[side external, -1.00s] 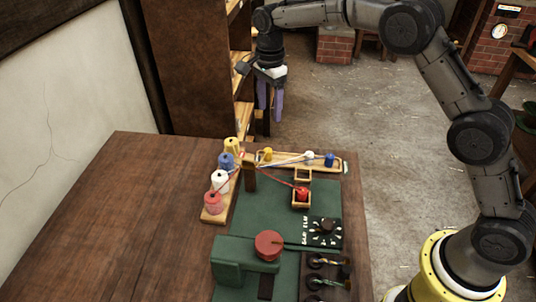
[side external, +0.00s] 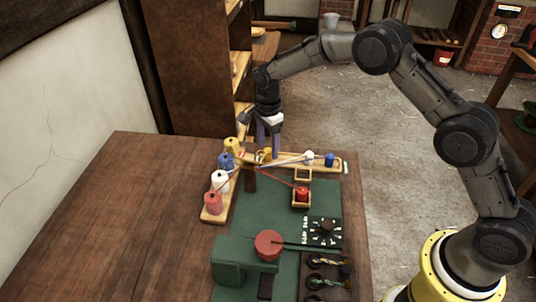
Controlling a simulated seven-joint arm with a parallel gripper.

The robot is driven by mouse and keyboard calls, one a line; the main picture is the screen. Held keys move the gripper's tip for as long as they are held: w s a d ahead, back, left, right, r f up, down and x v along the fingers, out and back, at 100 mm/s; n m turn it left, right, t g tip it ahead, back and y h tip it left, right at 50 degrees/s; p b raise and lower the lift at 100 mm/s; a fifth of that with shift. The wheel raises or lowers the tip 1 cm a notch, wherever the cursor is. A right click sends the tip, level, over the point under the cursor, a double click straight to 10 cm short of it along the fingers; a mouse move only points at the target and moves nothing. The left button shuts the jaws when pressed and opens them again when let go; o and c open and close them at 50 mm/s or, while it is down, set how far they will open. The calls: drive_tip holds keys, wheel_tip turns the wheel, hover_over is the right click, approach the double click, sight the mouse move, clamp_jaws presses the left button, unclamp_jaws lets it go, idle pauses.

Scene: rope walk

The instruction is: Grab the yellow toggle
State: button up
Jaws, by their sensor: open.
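The yellow toggle (side external: 266,154) is a small yellow piece near the left end of a wooden rail at the back of the green board. My gripper (side external: 268,150) points down at the yellow toggle, its purple fingers apart on either side of it or just behind it; I cannot tell which. The toggle is partly hidden by the fingers. A white toggle (side external: 309,157) and a blue toggle (side external: 329,160) stand further right on the same rail (side external: 342,166).
Yellow, blue, white and red spools (side external: 213,201) stand on a wooden rack at the left. A wooden post (side external: 250,180) stands close to my gripper, with strands running past it. A red toggle (side external: 302,194) sits in a small wooden frame. The table's left side is clear.

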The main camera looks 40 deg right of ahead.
drive_tip(key=shift+f, duration=0.35)
drive_tip(key=shift+c, duration=0.4)
clamp_jaws()
drive_tip(key=shift+r, duration=0.1)
